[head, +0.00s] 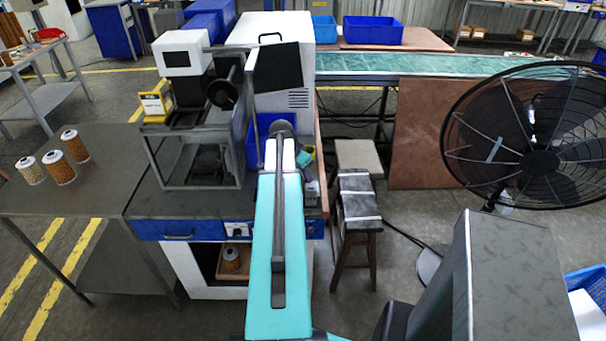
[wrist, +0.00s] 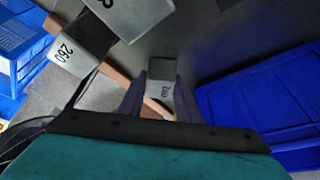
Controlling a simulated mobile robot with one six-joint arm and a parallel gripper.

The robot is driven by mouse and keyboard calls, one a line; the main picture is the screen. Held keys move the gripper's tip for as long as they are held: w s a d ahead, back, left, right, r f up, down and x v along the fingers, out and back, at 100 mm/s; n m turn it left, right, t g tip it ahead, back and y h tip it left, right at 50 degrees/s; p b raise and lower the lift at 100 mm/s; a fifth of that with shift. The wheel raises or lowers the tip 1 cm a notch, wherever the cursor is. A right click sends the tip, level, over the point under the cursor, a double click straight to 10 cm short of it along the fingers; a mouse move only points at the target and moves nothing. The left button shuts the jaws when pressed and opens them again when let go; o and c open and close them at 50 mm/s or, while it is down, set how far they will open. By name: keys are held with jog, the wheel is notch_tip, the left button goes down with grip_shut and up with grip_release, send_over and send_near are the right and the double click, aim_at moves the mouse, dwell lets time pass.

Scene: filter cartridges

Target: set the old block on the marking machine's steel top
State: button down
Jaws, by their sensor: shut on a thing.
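In the head view my arm hides most of the gripper and block, near the right edge of the bench. The marking machine (head: 184,53), white with a dark screen, stands on the bench in the head view. The dark grey steel top (head: 180,207) lies at its front, left of my arm. In the wrist view a dark grey surface lies beyond the block; whether they touch, I cannot tell.
In the wrist view, other grey marked blocks (wrist: 72,52) are at upper left, and a blue bin (wrist: 270,110) is at right. The head view shows a blue bin (head: 256,148) by the machine, filter cartridges (head: 58,167) at left, and a stool (head: 358,205) and fan (head: 540,160) at right.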

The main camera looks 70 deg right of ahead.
jog(key=shift+f, duration=0.1)
jog(key=c, duration=1.3)
grip_release()
jog(key=shift+b+v, duration=1.35)
jog(key=shift+v, duration=4.8)
jog(key=shift+s+d, duration=0.1)
